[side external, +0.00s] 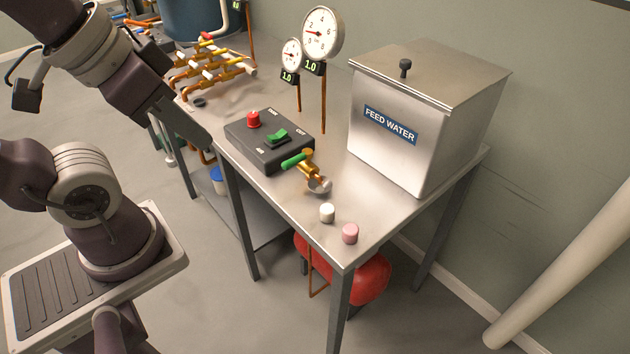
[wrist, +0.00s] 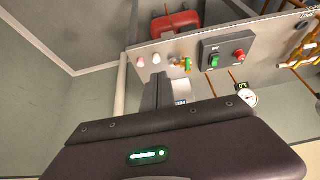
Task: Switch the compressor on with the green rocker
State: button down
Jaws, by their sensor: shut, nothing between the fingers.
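The green rocker (side external: 278,136) sits on top of a dark control box (side external: 262,150) on the steel table. One end of the rocker looks raised; I cannot tell which setting that is. A red knob (side external: 253,119) is on the same box. In the wrist view the rocker (wrist: 215,61) and red knob (wrist: 239,55) show upside down near the top. My gripper (side external: 207,146) is shut and empty, left of the box and apart from it. Its fingers (wrist: 157,88) also show in the wrist view, pointing toward the table.
A green-handled brass valve (side external: 300,160) stands close to the box's front right. White (side external: 327,212) and pink (side external: 350,233) caps lie near the table corner. Two gauges (side external: 321,34) rise behind, beside a feed water tank (side external: 425,120). A red tank (side external: 370,278) is under the table.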

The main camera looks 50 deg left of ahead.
jog(key=w+a+r+n+g, duration=0.1)
jog(key=w+a+r+n, duration=0.2)
jog(key=w, duration=0.4)
jog(key=n+g, duration=0.5)
jog(key=n, duration=1)
send_over(277, 136)
jog(key=w, duration=0.3)
notch_tip(277, 136, down, 11)
jog(key=shift+a+r, duration=0.25)
jog(key=shift+a, duration=0.05)
notch_tip(277, 136, down, 14)
jog(key=shift+f, duration=0.1)
